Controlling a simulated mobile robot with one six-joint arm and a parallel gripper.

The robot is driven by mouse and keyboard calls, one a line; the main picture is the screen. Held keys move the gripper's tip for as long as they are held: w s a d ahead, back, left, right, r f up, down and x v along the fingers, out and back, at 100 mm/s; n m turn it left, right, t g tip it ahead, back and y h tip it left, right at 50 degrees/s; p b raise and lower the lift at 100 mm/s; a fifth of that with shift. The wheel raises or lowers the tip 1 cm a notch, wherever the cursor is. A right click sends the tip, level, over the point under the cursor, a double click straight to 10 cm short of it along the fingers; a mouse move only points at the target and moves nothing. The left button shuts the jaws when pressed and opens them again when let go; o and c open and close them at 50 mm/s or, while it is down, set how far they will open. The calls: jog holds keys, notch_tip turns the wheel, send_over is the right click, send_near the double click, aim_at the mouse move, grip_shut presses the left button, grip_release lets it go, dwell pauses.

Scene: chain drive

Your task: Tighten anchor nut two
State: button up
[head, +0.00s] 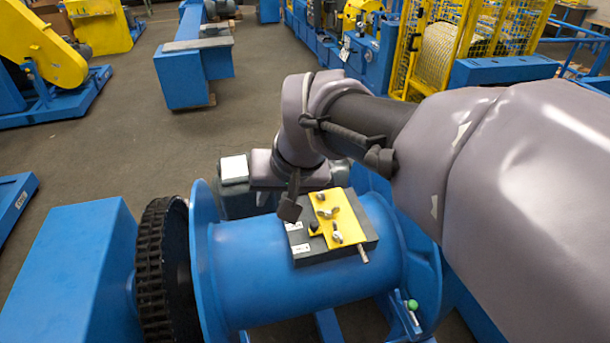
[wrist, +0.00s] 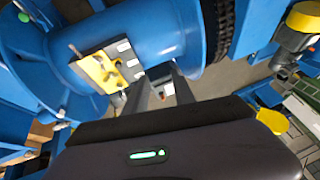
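A yellow plate (head: 345,222) lies on a dark grey block (head: 368,240) on top of the blue drum (head: 250,255). Several small metal wing nuts sit on the plate, including one near its middle (head: 328,212) and one nearer its front edge (head: 338,238). I cannot tell which is anchor nut two. The plate also shows in the wrist view (wrist: 97,73). My gripper (head: 290,208) is just left of the plate, close to the block's labelled edge. In the wrist view my gripper (wrist: 158,85) has its two dark fingers apart, with nothing seen between them.
A black toothed chain wheel (head: 163,270) stands at the drum's left end, beside a blue housing (head: 72,270). Drum flanges rise on both sides. A thin rod (head: 362,255) sticks out at the block's front. Open floor (head: 120,150) lies behind.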

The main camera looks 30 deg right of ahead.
jog(key=w+d+f+h, duration=0.1)
jog(key=w+d+f, duration=0.45)
jog(key=d, duration=0.25)
jog(key=w+d+f+g+p, duration=0.1)
jog(key=w+d+f, duration=0.3)
jog(key=w+d, duration=0.3)
jog(key=w+d+f+h, duration=0.1)
jog(key=w+d+f, duration=0.4)
jog(key=d, duration=0.4)
jog(key=shift+n, duration=0.4)
jog(key=b+x, duration=0.2)
jog(key=x, duration=0.6)
jog(key=b+x, duration=0.2)
jog(key=x, duration=0.7)
jog(key=shift+a+f+b, duration=0.15)
jog(key=shift+a+b, duration=0.05)
jog(key=shift+b, duration=0.1)
grip_shut()
